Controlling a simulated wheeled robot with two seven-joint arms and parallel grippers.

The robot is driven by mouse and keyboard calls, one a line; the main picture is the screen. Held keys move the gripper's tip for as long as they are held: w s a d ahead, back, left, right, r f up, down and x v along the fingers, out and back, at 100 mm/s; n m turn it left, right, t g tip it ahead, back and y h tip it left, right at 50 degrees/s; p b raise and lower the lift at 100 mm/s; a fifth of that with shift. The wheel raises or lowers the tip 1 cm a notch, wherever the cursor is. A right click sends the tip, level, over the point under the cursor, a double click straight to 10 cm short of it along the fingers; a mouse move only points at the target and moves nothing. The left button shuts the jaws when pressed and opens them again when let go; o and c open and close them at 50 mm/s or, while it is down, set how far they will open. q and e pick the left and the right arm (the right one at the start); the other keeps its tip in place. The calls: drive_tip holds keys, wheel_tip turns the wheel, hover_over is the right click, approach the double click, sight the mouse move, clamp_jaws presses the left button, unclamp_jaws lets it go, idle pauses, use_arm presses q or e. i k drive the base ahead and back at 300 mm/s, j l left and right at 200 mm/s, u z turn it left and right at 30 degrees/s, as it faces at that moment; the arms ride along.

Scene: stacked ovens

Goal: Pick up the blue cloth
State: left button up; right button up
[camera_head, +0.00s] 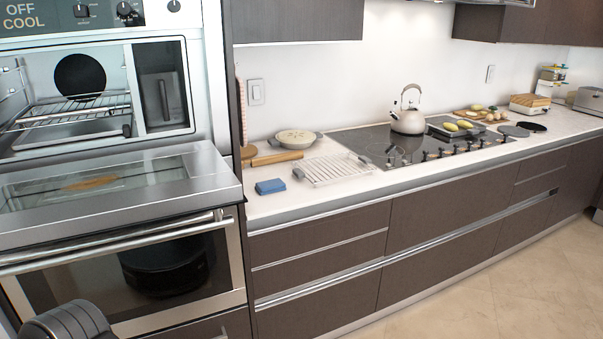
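The blue cloth (270,186) is a small folded rectangle. It lies flat on the white counter (262,206), near the front edge at the counter's left end, beside the oven stack. Nothing covers it. A dark grey rounded part at the bottom left edge of the view looks like a piece of my own arm. It is well below and to the left of the cloth. Neither of my grippers shows in the view.
The upper oven's door (219,181) is open and juts out left of the cloth. A wire rack (333,170), a wooden rolling pin (277,158) and a pie dish (295,139) lie nearby. A kettle (409,121) stands on the cooktop (372,140). The floor at right is clear.

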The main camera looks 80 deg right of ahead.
sight(275, 186)
drive_tip(key=k+l, duration=0.15)
drive_tip(key=l, duration=0.2)
drive_tip(key=k+l, duration=0.15)
drive_tip(key=l, duration=0.2)
drive_tip(key=k+l, duration=0.15)
drive_tip(key=l, duration=0.2)
drive_tip(key=k+l, duration=0.15)
drive_tip(key=l, duration=0.25)
drive_tip(key=k+l, duration=0.2)
drive_tip(key=l, duration=0.15)
drive_tip(key=k+l, duration=0.15)
drive_tip(key=l, duration=0.2)
drive_tip(key=k+l, duration=0.15)
drive_tip(key=l, duration=0.2)
drive_tip(key=k+l, duration=0.15)
drive_tip(key=l, duration=0.2)
